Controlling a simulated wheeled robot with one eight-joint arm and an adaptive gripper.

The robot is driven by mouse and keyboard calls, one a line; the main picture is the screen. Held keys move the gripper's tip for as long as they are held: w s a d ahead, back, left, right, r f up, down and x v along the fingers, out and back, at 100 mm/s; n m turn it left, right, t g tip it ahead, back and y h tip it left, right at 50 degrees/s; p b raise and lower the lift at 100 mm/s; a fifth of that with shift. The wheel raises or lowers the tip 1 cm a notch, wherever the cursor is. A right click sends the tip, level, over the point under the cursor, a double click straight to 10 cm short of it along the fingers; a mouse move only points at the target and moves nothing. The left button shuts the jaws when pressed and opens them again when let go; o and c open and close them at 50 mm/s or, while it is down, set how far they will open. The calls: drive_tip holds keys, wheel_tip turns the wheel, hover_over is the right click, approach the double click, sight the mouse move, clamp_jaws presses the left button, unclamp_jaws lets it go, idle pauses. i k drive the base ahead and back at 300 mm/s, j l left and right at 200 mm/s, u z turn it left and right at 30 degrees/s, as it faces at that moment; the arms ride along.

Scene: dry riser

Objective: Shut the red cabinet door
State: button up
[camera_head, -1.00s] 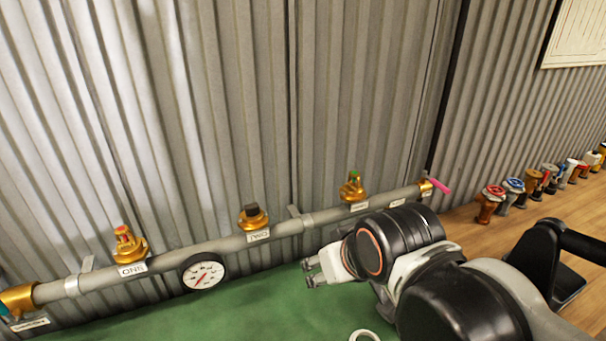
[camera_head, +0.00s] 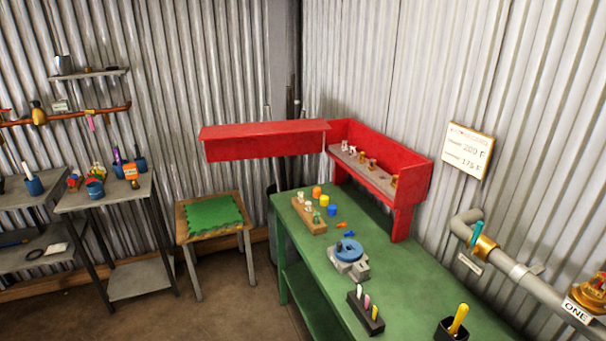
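The red cabinet (camera_head: 411,208) stands on the green workbench (camera_head: 310,255) against the corrugated wall. Its red door (camera_head: 262,147) is wide open. The door sticks out to the left from the cabinet's far left end, past the bench edge and above a small table. The open cabinet shows a grey shelf (camera_head: 376,177) with several small brass and white fittings on it. No handle can be made out on the door. My gripper is not in view now.
On the bench are a wooden block with fittings (camera_head: 308,224), a blue-topped device (camera_head: 348,252), a black holder (camera_head: 366,313) and a black cup (camera_head: 453,325). The small table with a green mat (camera_head: 213,215) stands left of the bench. Open floor (camera_head: 240,300) lies at front left.

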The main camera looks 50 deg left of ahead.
sight(223, 143)
drive_tip(key=u, duration=1.3)
drive_tip(key=i+j, duration=0.2)
drive_tip(key=j, duration=0.2)
drive_tip(key=i+j, duration=0.2)
drive_tip(key=j, duration=0.15)
drive_tip(key=i+j, duration=0.2)
drive_tip(key=j, duration=0.2)
drive_tip(key=i+j+z, duration=0.1)
drive_tip(key=j, duration=0.3)
drive_tip(key=i+j, duration=0.5)
drive_tip(key=j, duration=0.3)
drive_tip(key=i+j, duration=0.2)
drive_tip(key=j, duration=0.2)
drive_tip(key=z, duration=0.05)
